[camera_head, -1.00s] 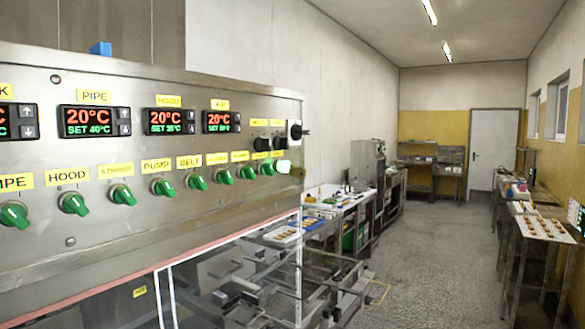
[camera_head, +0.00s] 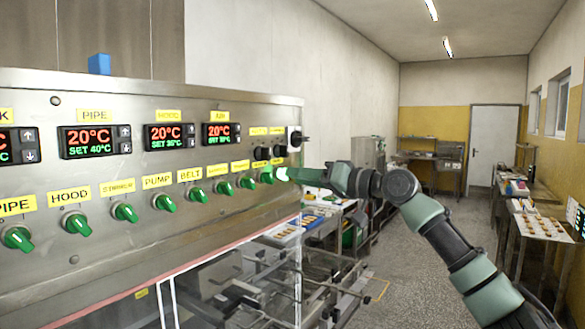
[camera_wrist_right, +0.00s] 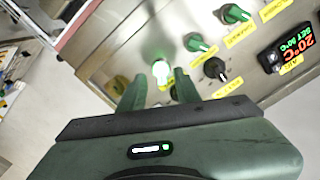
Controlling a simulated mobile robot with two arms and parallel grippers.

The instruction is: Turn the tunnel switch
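A steel control panel (camera_head: 70,255) fills the left of the head view, with a row of green rotary switches under yellow labels. At the row's right end is a bright, pale green switch (camera_head: 282,174); it also shows in the right wrist view (camera_wrist_right: 161,70). The small labels at that end are too blurred to read, so I cannot tell which switch is the tunnel one. My right gripper (camera_head: 297,175) is at this pale switch. In the wrist view its two fingers (camera_wrist_right: 160,87) are apart, with the switch between their tips; contact is unclear. My left gripper is out of view.
Black knobs (camera_head: 262,153) sit just above the green switches, near a black-and-white switch (camera_head: 295,139) at the panel's edge. Temperature displays (camera_head: 221,133) are higher up. A conveyor frame (camera_head: 320,285) lies below the panel. The floor (camera_head: 415,240) to the right is clear.

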